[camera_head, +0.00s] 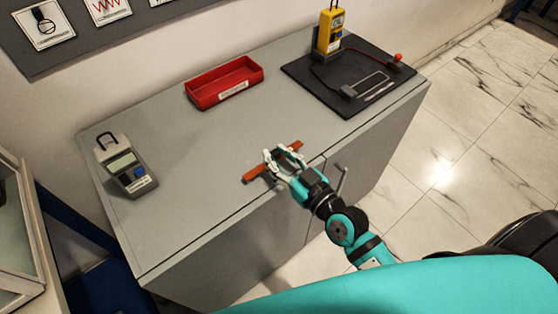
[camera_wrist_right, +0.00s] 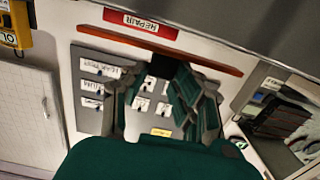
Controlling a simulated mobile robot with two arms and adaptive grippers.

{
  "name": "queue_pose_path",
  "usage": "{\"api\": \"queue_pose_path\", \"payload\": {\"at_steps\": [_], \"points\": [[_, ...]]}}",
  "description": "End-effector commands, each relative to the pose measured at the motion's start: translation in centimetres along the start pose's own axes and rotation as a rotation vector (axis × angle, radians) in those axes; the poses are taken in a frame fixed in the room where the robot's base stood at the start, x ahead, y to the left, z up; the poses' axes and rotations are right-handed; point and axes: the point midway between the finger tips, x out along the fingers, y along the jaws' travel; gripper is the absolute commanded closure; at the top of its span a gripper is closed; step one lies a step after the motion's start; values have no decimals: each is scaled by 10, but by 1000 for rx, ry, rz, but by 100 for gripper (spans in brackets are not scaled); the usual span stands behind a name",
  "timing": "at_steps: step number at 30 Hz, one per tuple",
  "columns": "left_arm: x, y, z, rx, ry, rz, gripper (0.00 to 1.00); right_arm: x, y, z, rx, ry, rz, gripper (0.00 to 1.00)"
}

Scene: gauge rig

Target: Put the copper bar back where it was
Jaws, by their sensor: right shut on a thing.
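The copper bar (camera_head: 252,175) is a thin orange-brown strip near the front edge of the grey cabinet top in the head view. My right gripper (camera_head: 281,159) is shut on it near its middle, and both ends stick out beyond the fingers. I cannot tell whether the bar touches the cabinet top or hangs just above it. In the right wrist view the bar (camera_wrist_right: 215,60) runs across beyond the fingers. My left gripper is not in view.
A red tray (camera_head: 226,98) stands behind the bar. A black mat (camera_head: 330,97) with a yellow meter (camera_head: 329,30), leads and an outlined rectangle lies at the back right. A grey meter (camera_head: 130,172) lies at the left. The cabinet top (camera_head: 180,190) between is clear.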

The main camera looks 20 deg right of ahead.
Motion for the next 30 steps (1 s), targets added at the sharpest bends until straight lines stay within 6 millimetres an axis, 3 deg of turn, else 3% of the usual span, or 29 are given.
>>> {"api": "queue_pose_path", "payload": {"at_steps": [3,15,16,20,30], "points": [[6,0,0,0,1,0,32,0,0,16,-2,0,0,100],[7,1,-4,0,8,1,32,0,1,21,-2,1,1,100],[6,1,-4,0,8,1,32,0,0,20,-2,0,1,69],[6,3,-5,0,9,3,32,0,0,20,-1,0,1,52],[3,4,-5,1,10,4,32,0,0,16,0,1,2,50]]}}
